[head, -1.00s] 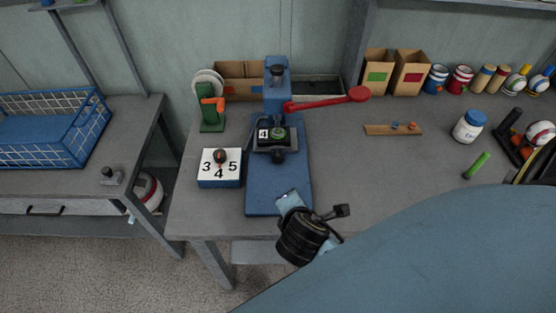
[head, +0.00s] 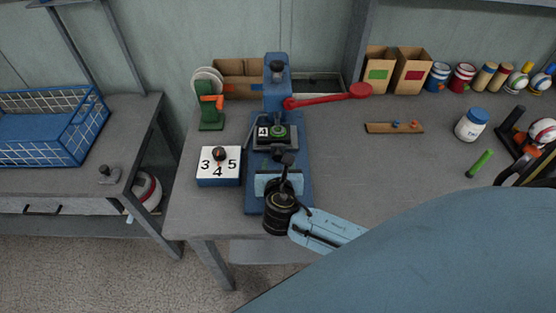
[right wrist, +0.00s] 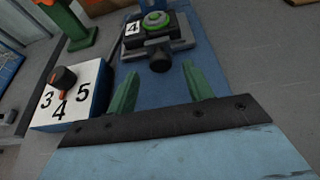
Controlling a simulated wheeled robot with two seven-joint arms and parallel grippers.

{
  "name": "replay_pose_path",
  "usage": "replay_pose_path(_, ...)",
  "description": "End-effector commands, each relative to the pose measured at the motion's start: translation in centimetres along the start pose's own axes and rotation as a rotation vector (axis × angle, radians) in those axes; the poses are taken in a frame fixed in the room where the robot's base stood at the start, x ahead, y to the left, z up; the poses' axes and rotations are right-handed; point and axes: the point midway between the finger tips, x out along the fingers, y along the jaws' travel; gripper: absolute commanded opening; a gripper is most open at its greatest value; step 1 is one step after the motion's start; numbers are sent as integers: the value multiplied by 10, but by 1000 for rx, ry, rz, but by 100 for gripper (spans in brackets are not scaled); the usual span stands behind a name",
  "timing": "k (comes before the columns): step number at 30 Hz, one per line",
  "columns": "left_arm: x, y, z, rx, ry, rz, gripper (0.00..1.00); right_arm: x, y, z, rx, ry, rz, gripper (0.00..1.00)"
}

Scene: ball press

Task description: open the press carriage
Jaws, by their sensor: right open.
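The blue press (head: 277,95) stands on the grey bench with its red lever (head: 330,98) out to the right. Its dark carriage (head: 290,143) holds a round green piece (head: 277,131) beside a white label reading 4. A dark round knob (right wrist: 160,62) sticks out of the carriage front. My right gripper (head: 277,177) is over the front of the blue press base; its fingers barely show in the head view. In the right wrist view, its green fingers (right wrist: 160,82) are spread and empty, pointing at the knob and short of it. My left gripper is not in view.
A dial box (head: 219,178) marked 3, 4, 5 stands left of the press base. A green stand with an orange part (head: 211,108) is behind it.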

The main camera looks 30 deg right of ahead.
Motion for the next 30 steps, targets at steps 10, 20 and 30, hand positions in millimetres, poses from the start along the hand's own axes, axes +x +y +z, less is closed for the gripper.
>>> replay_pose_path(10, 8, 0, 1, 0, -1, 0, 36, 38, 0, 0, 2, 1, 0, 51)
replay_pose_path(20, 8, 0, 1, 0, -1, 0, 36, 39, 0, 0, 2, 1, 0, 46)
replay_pose_path(30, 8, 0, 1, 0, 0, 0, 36, 39, 0, 0, 2, 1, 0, 1)
